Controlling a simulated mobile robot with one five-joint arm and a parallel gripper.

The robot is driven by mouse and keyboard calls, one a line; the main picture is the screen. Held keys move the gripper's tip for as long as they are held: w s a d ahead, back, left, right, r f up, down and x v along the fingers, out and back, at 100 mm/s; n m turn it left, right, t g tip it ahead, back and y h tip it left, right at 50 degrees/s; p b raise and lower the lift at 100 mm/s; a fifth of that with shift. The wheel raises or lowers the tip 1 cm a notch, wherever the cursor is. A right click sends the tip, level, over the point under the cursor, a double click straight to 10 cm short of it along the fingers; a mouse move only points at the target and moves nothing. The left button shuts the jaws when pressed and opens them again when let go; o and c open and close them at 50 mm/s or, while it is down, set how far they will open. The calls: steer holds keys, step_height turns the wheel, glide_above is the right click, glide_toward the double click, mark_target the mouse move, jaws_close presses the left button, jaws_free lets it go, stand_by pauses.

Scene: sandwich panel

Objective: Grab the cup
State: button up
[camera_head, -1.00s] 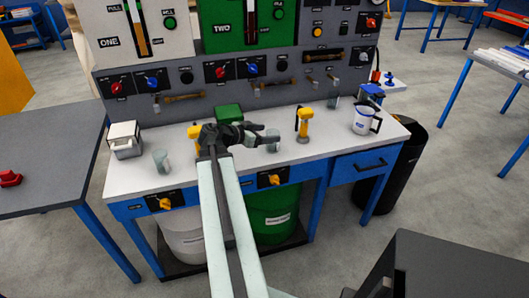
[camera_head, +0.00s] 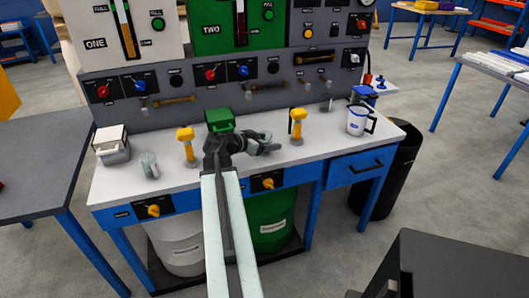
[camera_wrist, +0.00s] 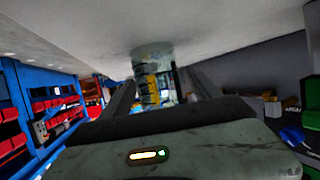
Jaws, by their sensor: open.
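A clear, glass-like cup (camera_wrist: 152,78) shows in the wrist view between the two open fingers of my gripper (camera_wrist: 157,95). In the head view my gripper (camera_head: 268,146) is low over the middle of the white workbench (camera_head: 225,178), pointing right. The cup there is largely hidden by the fingers, and I cannot tell whether they touch it. Another clear cup (camera_head: 150,166) stands at the bench's left, far from the gripper.
Yellow dispensers (camera_head: 187,146) and (camera_head: 297,126) stand left and right of the gripper. A green box (camera_head: 220,121) is behind it, and a white box (camera_head: 112,146) is at the left. The grey control panel (camera_head: 200,100) rises along the back. The bench's front strip is clear.

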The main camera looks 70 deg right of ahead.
steer(key=shift+x, duration=1.05)
steer(key=c, duration=1.4)
